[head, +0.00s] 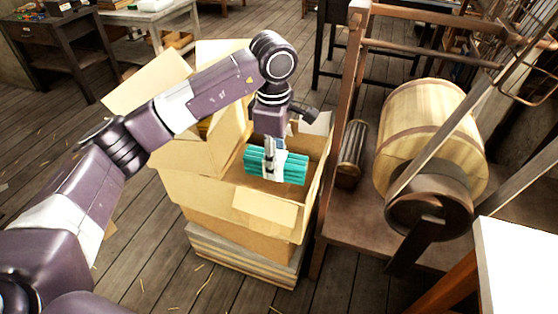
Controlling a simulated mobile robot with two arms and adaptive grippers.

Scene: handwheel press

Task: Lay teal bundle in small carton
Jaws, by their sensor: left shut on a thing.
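The teal bundle (291,167) is a row of teal rods with a pale band around its middle. My left gripper (269,168) points down and is shut on the bundle near its middle. The bundle lies roughly level at the mouth of an open carton (196,192) with its flaps folded out. I cannot tell whether it touches the carton's floor, and part of the inside is hidden by the bundle and my gripper. My right gripper is not in view.
The carton stands on stacked boards (240,258) on a plank floor. A wooden barrel (432,130) and wooden frame (345,120) stand close on the right. A dark table (62,42) is at the back left. Bare floor lies in front.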

